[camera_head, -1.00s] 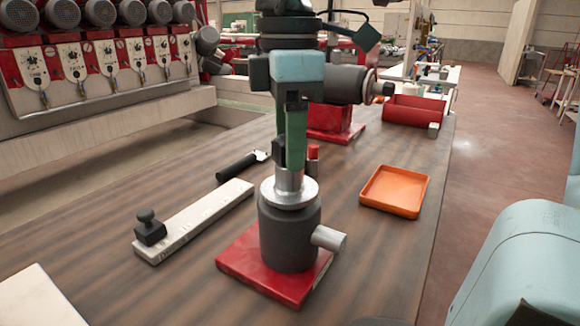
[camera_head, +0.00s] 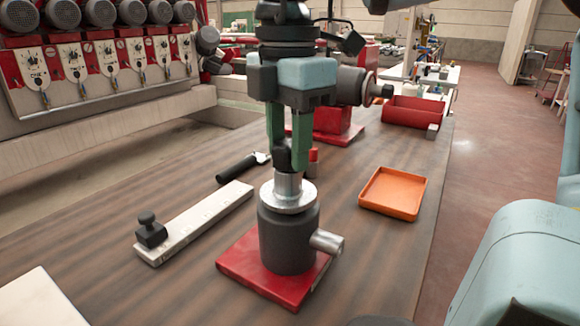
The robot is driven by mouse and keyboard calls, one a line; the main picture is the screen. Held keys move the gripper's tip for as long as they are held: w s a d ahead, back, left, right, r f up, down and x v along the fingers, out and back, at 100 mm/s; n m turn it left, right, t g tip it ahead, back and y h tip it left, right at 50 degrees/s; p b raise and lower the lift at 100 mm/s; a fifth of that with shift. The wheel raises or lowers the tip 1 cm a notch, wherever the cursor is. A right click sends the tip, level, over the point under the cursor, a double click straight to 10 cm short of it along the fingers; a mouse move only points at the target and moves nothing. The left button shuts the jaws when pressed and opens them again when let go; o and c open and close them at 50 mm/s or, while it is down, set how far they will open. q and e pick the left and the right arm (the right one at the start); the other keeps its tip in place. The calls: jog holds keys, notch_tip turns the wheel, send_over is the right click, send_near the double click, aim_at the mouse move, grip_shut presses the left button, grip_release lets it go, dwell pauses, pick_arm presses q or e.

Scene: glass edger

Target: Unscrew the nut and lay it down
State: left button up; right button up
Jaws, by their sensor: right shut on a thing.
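A dark round spindle housing (camera_head: 288,240) stands upright on a red base plate (camera_head: 243,262), with a silver stub sticking out to its right. A silver flange (camera_head: 290,203) sits on top of it. A silver nut (camera_head: 289,184) shows above the flange, upright and centred. My right gripper (camera_head: 289,163) comes down from above, its two green fingers pointing straight down and their dark tips at the top of the nut. It is shut on the nut; the tips hide the nut's upper part. My left gripper is out of view.
An empty orange tray (camera_head: 394,193) lies to the right. A white bar with a black knob (camera_head: 194,221) and a black-handled tool (camera_head: 238,167) lie to the left. A small red-topped item (camera_head: 313,158) stands close behind the fingers. A red bin (camera_head: 413,112) is farther back.

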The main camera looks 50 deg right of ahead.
aim_at(288, 143)
jog(key=n+p, duration=0.1)
jog(key=n, duration=0.5)
jog(key=n+p, duration=0.1)
jog(key=n, duration=0.4)
jog(key=shift+n, duration=0.3)
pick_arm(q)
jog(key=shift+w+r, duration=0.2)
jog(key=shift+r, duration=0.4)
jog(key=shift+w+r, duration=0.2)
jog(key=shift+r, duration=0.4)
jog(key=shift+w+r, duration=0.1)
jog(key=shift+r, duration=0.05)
pick_arm(e)
jog(key=shift+r, duration=0.3)
pick_arm(q)
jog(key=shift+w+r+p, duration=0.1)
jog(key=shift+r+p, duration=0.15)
jog(key=shift+p, duration=0.25)
pick_arm(e)
jog(key=shift+r, duration=0.3)
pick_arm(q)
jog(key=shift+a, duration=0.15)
pick_arm(e)
jog(key=shift+r, duration=0.1)
